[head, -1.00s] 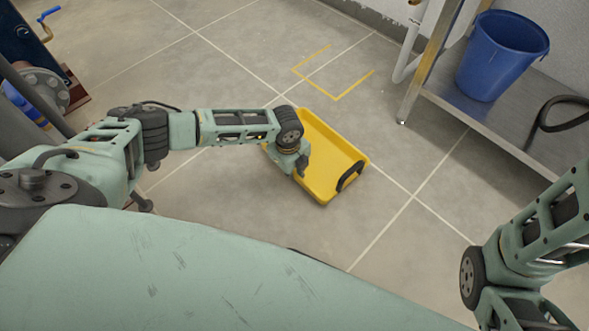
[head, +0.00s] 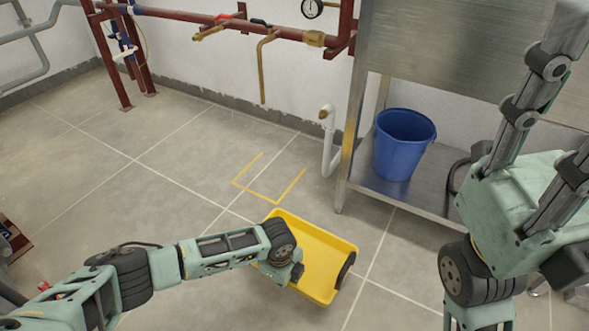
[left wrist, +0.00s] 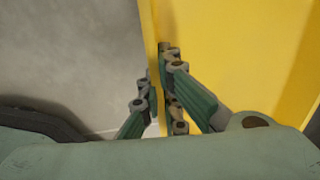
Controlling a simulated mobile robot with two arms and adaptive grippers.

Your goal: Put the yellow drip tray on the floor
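The yellow drip tray (head: 318,262) is a shallow rectangular tray with a black handle at its right end. It shows low in the middle of the head view. My left gripper (head: 296,272) is at its near left side. In the left wrist view the fingers (left wrist: 167,92) are shut on the thin side wall of the tray (left wrist: 225,50), one finger on each side. I cannot tell for certain whether the tray's underside touches the floor (head: 190,185).
A yellow outline (head: 276,201) is marked on the floor just beyond the tray. A metal table (head: 365,182) with a blue bucket (head: 402,145) on its lower shelf stands to the right. A white pipe (head: 331,150) and red pipework (head: 190,17) run along the wall.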

